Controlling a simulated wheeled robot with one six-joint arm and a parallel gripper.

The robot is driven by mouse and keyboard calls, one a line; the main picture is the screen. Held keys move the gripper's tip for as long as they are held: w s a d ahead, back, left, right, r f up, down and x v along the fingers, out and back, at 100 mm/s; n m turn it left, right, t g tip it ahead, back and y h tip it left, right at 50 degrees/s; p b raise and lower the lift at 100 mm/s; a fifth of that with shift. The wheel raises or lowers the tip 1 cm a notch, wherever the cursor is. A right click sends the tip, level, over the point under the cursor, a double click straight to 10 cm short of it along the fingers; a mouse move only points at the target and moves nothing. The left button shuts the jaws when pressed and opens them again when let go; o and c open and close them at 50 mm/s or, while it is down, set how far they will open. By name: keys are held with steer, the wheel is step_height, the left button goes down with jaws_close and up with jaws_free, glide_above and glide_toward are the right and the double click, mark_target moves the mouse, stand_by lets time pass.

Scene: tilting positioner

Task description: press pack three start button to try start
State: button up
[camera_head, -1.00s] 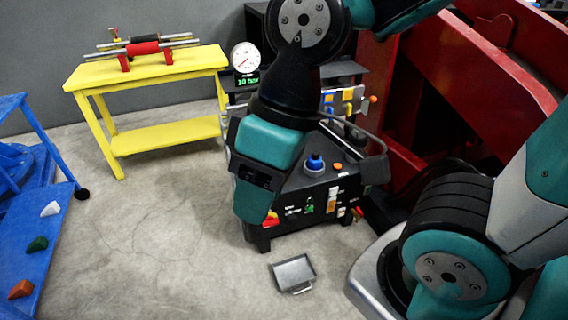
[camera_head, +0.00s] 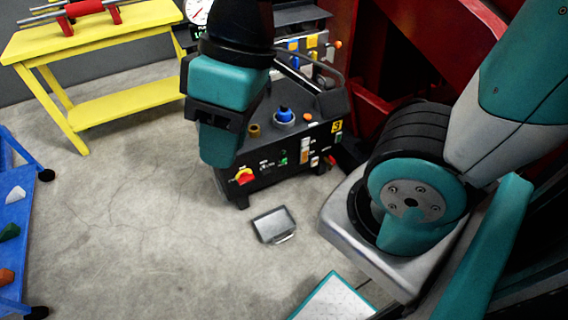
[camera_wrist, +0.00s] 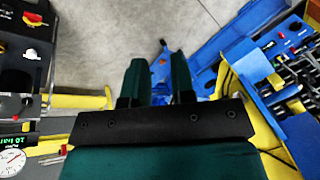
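Pack three (camera_head: 310,135) is a black box on the floor in the head view, marked with a yellow "3" label. The lettering is too small to read, so I cannot tell which control is start. My gripper (camera_head: 220,148) hangs in front of the pack's left part and hides some of it. In the wrist view my gripper (camera_wrist: 159,65) has two teal fingers apart with nothing between them. No contact with the pack shows.
A yellow bench (camera_head: 115,103) stands at the back left. A blue rack (camera_head: 14,240) is at the left edge. A small grey tray (camera_head: 273,225) lies on the floor before the pack. Red machinery (camera_head: 385,60) stands behind it. The floor at left centre is clear.

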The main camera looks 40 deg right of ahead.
jaws_close()
stand_by(1.4)
